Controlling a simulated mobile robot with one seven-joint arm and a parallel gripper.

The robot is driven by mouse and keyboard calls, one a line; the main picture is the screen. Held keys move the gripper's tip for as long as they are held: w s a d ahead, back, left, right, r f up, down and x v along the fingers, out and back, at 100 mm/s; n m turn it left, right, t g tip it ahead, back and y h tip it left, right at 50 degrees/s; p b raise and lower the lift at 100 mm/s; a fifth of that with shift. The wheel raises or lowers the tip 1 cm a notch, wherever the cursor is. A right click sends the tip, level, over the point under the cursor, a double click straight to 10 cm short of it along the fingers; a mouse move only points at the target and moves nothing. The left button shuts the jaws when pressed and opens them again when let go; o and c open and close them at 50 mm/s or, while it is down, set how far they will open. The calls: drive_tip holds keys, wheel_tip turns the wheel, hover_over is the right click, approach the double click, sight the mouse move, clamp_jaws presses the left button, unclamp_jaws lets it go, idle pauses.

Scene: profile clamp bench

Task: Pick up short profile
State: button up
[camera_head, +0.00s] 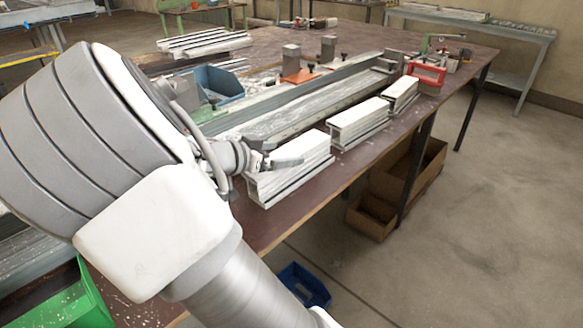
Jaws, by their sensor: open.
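Three pale aluminium profiles lie in a row along the right edge of the bench: a near profile (292,177), a middle profile (358,122) and a far profile (402,92). The far one looks the smallest, but it is also the most distant. My gripper (277,164) is open at the left end of the near profile, with a grey finger showing in front of its upper part. I cannot tell whether it touches the profile. My wrist and arm hide the rest of the gripper and the bench to the left.
A long metal rail (300,106) with clamps runs behind the profiles on the brown bench (268,232). A blue bin (217,84), a red-framed item (427,73) and stacked profiles (205,43) also stand there. Open floor lies right; cardboard boxes (372,217) sit below.

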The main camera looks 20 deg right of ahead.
drive_tip(key=shift+x, duration=0.8)
clamp_jaws()
drive_tip(key=shift+r, duration=0.1)
